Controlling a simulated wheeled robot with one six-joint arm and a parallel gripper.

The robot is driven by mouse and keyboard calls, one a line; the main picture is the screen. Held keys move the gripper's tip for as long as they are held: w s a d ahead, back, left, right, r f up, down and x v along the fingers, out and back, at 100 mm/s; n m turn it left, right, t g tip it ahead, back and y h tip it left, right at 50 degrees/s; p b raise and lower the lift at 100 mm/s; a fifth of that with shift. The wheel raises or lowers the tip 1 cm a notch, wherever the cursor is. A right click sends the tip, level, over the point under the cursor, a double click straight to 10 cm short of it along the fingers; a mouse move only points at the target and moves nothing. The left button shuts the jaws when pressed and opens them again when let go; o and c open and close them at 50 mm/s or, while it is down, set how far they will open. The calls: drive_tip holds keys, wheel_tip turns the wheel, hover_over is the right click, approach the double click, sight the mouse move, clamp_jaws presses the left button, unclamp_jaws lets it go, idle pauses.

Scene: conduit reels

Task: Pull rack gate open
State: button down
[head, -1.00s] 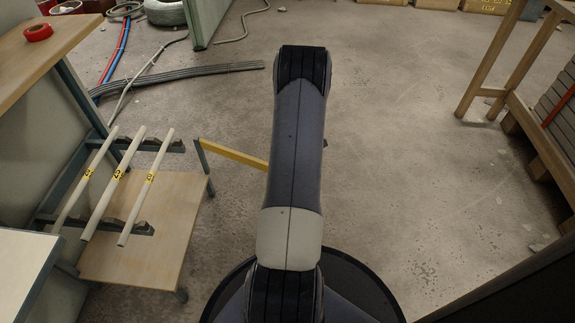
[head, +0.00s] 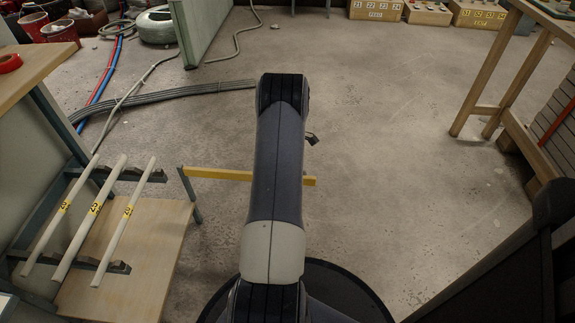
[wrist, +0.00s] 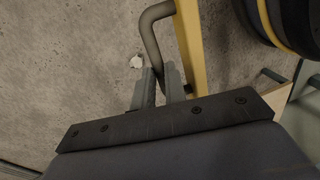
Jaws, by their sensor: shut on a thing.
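The rack gate (head: 222,174) is a yellow bar on a blue-grey post (head: 190,194) at the right side of the pipe rack. It runs almost level across the head view, passes behind my arm and ends just right of it. In the wrist view the yellow bar (wrist: 188,40) runs up and down beside a bent grey handle (wrist: 150,28). My gripper (wrist: 160,84) is shut on the lower part of this handle, close to the bar. The exact contact is partly hidden between the fingers. In the head view my arm hides the grip.
The rack holds white pipes (head: 92,218) with yellow tags above a wooden shelf (head: 150,245). Grey conduits (head: 165,101) lie on the floor behind. A wooden bench (head: 490,90) stands at right. The concrete floor (head: 400,160) between is clear.

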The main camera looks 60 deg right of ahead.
drive_tip(key=c, duration=1.5)
unclamp_jaws()
drive_tip(key=shift+o, duration=0.2)
wheel_tip(320, 180, up, 11)
drive_tip(key=d+p, duration=0.1)
drive_tip(key=p, duration=0.3)
drive_tip(key=shift+w+d+f, duration=0.2)
drive_tip(key=shift+w+d, duration=0.2)
drive_tip(key=shift+w, duration=0.05)
drive_tip(key=shift+f, duration=0.1)
drive_tip(key=f+b, duration=0.1)
drive_tip(key=f, duration=0.2)
drive_tip(key=a+f+b, duration=0.1)
drive_tip(key=f, duration=0.3)
drive_tip(key=s+a+f+b, duration=0.1)
drive_tip(key=f+b, duration=0.1)
drive_tip(key=f, duration=0.1)
drive_tip(key=shift+f, duration=0.3)
drive_tip(key=shift+a+r, duration=0.1)
